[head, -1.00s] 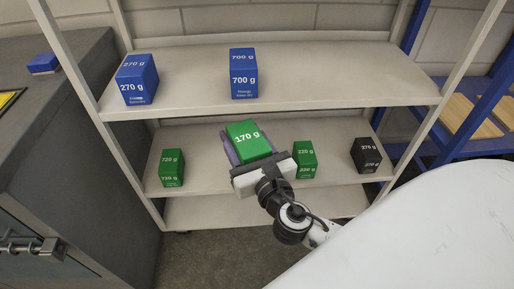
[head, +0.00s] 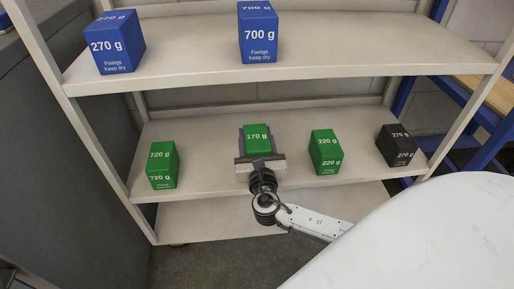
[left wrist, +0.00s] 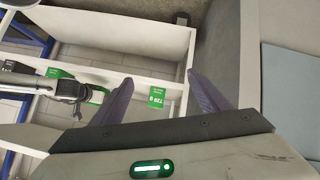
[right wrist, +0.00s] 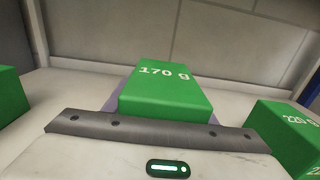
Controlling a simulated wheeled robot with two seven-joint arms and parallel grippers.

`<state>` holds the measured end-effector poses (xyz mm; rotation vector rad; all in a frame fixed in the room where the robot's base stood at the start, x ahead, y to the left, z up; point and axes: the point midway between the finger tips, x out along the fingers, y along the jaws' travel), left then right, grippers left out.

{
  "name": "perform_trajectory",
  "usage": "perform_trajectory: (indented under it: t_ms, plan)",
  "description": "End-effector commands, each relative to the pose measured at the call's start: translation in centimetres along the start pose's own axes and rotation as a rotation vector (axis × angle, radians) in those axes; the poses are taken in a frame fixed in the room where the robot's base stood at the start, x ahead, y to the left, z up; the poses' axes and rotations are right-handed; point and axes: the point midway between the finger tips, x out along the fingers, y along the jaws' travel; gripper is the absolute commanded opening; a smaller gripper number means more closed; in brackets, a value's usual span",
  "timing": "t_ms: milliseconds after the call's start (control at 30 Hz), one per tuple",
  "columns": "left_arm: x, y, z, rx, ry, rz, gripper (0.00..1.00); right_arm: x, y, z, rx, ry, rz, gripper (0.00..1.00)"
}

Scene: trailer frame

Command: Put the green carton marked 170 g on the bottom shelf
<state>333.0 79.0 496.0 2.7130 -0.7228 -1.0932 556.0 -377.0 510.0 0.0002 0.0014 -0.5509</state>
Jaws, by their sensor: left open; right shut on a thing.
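The green carton marked 170 g (head: 257,145) is held by my right gripper (head: 257,134), which is shut on it. It is between the green 720 g and 220 g cartons, at the middle shelf (head: 210,150); I cannot tell whether it touches the board. In the right wrist view the carton (right wrist: 165,92) shows its label, with purple fingers beside it. The bottom shelf (head: 215,215) is the lowest board in view, and its visible part is empty. My left gripper (left wrist: 160,85) is open and empty, away from the shelves' cartons.
The green 720 g carton (head: 162,165), green 220 g carton (head: 325,152) and black 270 g carton (head: 402,146) stand on the middle shelf. Blue 270 g (head: 116,42) and 700 g (head: 258,32) cartons stand on the top shelf (head: 190,66). A grey cabinet (head: 60,150) is at the left.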

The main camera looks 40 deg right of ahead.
Motion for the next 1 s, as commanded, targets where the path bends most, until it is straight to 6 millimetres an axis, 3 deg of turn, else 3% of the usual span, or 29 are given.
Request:
perform_trajectory:
  t_ms: [300,667,700,767,1000]
  plan:
    - [-0.4,1.4,-1.3,-0.023,0.084,0.058,0.69,0.0,0.1,-3.9,-0.001,-0.001,0.001,0.24]
    - [-0.6,1.5,-1.6,-0.024,0.086,0.059,0.69,0.0,0.0,-3.9,0.000,-0.002,0.000,0.24]
    - [-0.6,1.5,-1.5,-0.024,0.085,0.059,0.69,0.0,0.0,-4.0,0.000,-0.001,0.001,0.57]
    - [-0.6,1.5,-1.5,-0.024,0.085,0.059,0.69,0.0,0.0,-4.0,0.000,-0.001,0.001,0.68]
    - [-0.5,1.4,-1.5,-0.024,0.084,0.058,0.69,0.0,0.0,-4.0,0.000,0.000,0.001,0.69]
